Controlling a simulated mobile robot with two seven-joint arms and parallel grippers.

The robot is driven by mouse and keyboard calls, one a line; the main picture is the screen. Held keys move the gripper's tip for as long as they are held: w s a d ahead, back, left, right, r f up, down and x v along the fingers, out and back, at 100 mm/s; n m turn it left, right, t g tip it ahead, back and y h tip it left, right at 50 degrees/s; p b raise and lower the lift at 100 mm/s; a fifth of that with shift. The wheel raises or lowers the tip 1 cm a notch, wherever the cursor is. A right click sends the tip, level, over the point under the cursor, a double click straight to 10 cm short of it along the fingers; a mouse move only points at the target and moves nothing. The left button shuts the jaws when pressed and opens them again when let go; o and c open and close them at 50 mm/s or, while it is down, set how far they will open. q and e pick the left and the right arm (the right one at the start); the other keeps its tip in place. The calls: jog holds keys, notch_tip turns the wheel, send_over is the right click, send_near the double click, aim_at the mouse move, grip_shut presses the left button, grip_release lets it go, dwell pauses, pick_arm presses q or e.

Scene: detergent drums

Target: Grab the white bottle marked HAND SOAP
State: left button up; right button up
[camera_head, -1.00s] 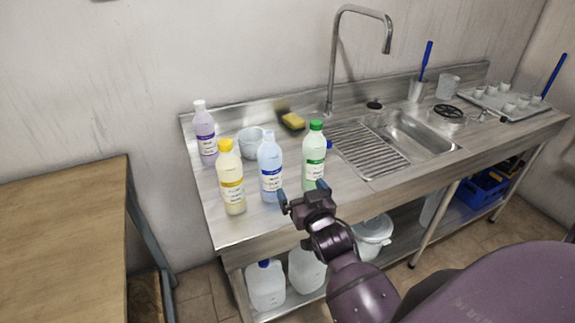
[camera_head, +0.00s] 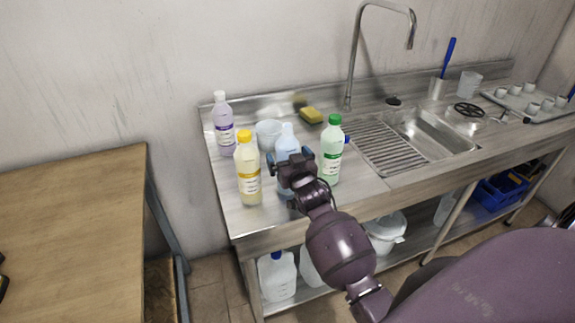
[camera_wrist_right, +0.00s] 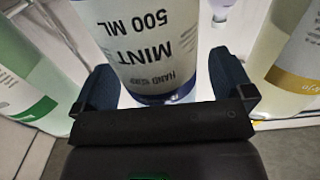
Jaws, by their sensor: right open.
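The hand soap bottle (camera_head: 286,141) is pale blue-white with a white cap and stands upright on the steel counter. In the right wrist view its label reads HAND SOAP, MINT, 500 ML, upside down (camera_wrist_right: 150,45). My right gripper (camera_head: 289,158) is open in front of it and hides its middle. My left gripper is not recognisable in view.
A yellow bottle (camera_head: 248,175) stands close on the left and a green-capped bottle (camera_head: 331,155) close on the right. A purple bottle (camera_head: 223,125) and a white bowl (camera_head: 268,133) are behind. The sink (camera_head: 425,130) lies right. A dark, cut-off shape is at the left edge.

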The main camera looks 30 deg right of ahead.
jog(key=shift+w+d, duration=0.1)
jog(key=shift+w, duration=0.25)
jog(key=c, duration=1.2)
jog(key=shift+r, duration=0.1)
